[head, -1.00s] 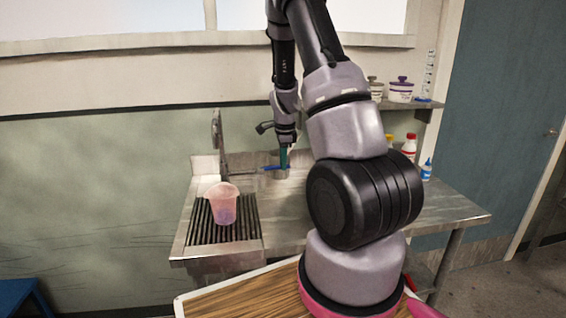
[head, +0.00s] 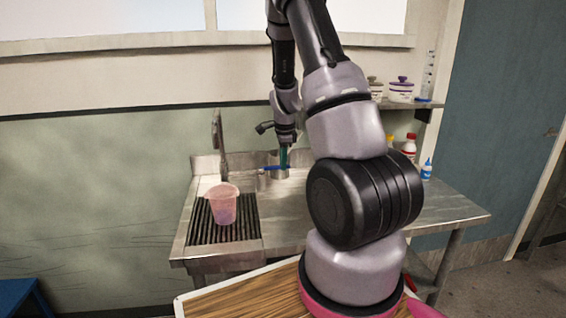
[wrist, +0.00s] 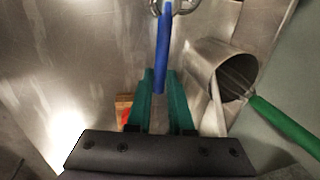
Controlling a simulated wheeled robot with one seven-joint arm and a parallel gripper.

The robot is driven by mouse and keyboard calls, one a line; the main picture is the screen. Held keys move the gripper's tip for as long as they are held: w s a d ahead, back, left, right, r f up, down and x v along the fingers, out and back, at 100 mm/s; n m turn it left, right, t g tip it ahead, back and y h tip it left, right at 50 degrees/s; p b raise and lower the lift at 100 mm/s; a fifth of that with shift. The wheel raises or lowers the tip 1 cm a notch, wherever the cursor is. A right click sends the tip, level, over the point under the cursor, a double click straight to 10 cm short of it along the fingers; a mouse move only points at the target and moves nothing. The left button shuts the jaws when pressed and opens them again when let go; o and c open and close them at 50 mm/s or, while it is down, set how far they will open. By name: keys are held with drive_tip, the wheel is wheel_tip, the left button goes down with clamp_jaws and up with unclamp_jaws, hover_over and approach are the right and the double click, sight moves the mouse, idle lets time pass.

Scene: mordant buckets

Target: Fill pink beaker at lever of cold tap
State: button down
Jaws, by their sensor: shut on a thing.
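The pink beaker (head: 223,208) is see-through and stands upright on the dark grate at the sink's left, below the upright metal tap post (head: 219,145). Its fill level is hard to read. The blue lever (wrist: 163,50) runs from a round metal fitting down between my fingertips in the wrist view; it also shows in the head view (head: 272,168). My gripper (wrist: 160,78), with green fingers, is shut on the lever's end. It also shows in the head view (head: 284,158), to the right of the beaker and apart from it.
Bottles (head: 409,147) and lidded pots (head: 400,90) stand at the back right. The steel counter (head: 285,215) right of the grate is clear.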

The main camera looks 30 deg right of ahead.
idle(0.5)
drive_tip(key=shift+s+a+m+h, duration=0.15)
drive_tip(key=shift+s+a+m, duration=0.1)
drive_tip(key=shift+s+m, duration=0.4)
drive_tip(key=shift+s+a+m+h, duration=0.15)
drive_tip(key=shift+s+a+m, duration=0.15)
drive_tip(key=shift+m, duration=0.65)
drive_tip(key=c, duration=0.8)
unclamp_jaws()
drive_tip(key=v, duration=1)
drive_tip(key=shift+r, duration=0.4)
